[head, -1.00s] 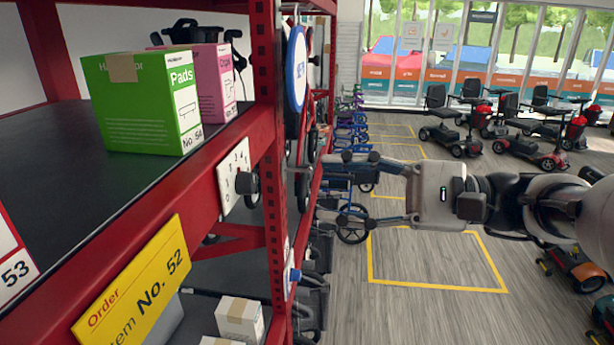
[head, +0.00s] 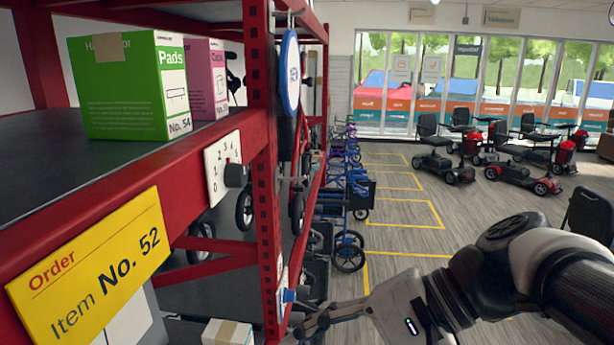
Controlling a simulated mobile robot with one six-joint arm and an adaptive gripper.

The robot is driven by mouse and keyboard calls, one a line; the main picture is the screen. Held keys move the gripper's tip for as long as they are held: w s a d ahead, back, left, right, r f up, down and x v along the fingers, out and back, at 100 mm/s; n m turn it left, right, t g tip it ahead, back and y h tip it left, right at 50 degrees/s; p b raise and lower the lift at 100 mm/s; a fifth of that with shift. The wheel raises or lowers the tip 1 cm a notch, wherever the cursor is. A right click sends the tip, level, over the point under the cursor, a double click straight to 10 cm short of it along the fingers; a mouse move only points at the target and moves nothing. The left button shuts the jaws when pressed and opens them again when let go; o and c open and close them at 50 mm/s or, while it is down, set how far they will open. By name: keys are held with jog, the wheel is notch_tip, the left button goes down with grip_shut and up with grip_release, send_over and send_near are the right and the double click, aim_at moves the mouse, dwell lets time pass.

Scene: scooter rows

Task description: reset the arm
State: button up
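My gripper (head: 303,318) is at the lower middle of the head view, pointing left towards the red shelf post (head: 262,180). Its two fingers look spread, with nothing visible between them. The fingertips appear close to a small blue knob (head: 289,296) low on the post; I cannot tell whether they touch it. My arm reaches in from the right edge, bent, with the wrist low in the picture.
The red shelf holds a green Pads box (head: 130,85) and a pink box (head: 207,80). A round blue-rimmed sign (head: 290,72) hangs by the post. Wheeled walkers (head: 350,190) line the shelf; scooters (head: 520,165) stand right. Open floor lies between.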

jog(key=s+d+f+n+t+h+b, duration=0.2)
jog(key=d+f+h+b, duration=0.3)
jog(key=f, duration=0.6)
jog(key=s+d+f+n+t+h+b, duration=0.1)
jog(key=s+d+f+n+h+b, duration=0.3)
jog(key=d+f, duration=0.3)
notch_tip(320, 180, down, 4)
jog(key=shift+s+r+n+t+h+b, duration=0.15)
jog(key=shift+n+t+h+b, duration=0.3)
jog(key=shift+h+b, duration=0.3)
jog(key=shift+d, duration=0.1)
